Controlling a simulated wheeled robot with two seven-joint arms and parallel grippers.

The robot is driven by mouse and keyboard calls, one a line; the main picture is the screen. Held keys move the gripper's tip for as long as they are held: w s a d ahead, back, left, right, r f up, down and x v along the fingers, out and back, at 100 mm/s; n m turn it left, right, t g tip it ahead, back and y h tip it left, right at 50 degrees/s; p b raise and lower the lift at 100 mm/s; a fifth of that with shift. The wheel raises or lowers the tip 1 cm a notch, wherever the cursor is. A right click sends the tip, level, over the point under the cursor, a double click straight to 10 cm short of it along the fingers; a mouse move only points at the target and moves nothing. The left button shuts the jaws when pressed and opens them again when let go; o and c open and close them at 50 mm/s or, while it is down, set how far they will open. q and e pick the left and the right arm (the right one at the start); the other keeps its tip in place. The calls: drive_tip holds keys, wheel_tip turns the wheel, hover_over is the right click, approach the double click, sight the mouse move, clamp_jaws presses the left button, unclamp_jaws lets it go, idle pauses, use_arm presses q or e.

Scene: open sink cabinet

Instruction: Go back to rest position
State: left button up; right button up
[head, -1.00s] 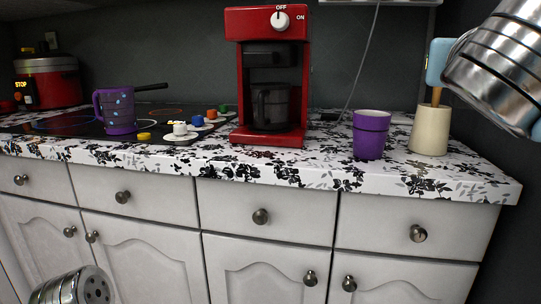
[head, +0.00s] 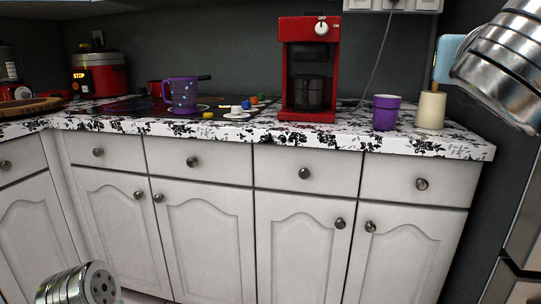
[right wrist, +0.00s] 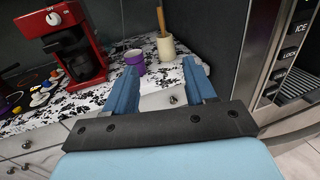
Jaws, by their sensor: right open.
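My right gripper (right wrist: 162,88) shows in the right wrist view with its two blue fingers spread apart and nothing between them. It points toward the counter's right end, in front of the drawers. My left arm shows as a metal end at the bottom left of the head view; no left gripper fingers show.
A patterned counter (head: 340,138) holds a red coffee maker (head: 308,70), a purple cup (head: 386,112), a cream utensil holder (head: 430,110) and a purple mug (head: 181,93) on the stove. White cabinets (head: 205,235) below are shut. A fridge (right wrist: 295,60) stands at the right.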

drive_tip(key=w+a+f+g+y, duration=0.1)
drive_tip(key=w+a+f+y, duration=0.1)
drive_tip(key=w+a+f, duration=0.3)
drive_tip(key=w+a+f+g+y, duration=0.15)
drive_tip(key=w+f, duration=0.25)
drive_tip(key=f, duration=0.4)
drive_tip(key=w+a+f+y, duration=0.2)
drive_tip(key=w+a+f, duration=0.2)
drive_tip(key=a+f, duration=0.15)
drive_tip(key=w+a+f+m+g+y+p, duration=0.1)
drive_tip(key=a+f+m+g+y, duration=0.15)
drive_tip(key=f, duration=1.15)
drive_tip(key=w+a+f+m+g+y, duration=0.1)
drive_tip(key=a+f+m+g+y, duration=0.2)
drive_tip(key=f, duration=1.2)
drive_tip(key=s+f+m+g+y+p, duration=0.1)
drive_tip(key=s+f+m+g, duration=0.3)
drive_tip(key=f, duration=0.6)
drive_tip(key=s+f+m+g, duration=0.1)
drive_tip(key=s+f+m, duration=0.45)
drive_tip(key=f, duration=0.45)
drive_tip(key=s+d+f+m+g, duration=0.2)
drive_tip(key=s+d+f+m, duration=0.1)
drive_tip(key=s+f+m, duration=1.1)
drive_tip(key=s+m, duration=0.1)
drive_tip(key=m, duration=0.2)
drive_tip(key=shift+s+p, duration=0.2)
drive_tip(key=shift+p, duration=0.2)
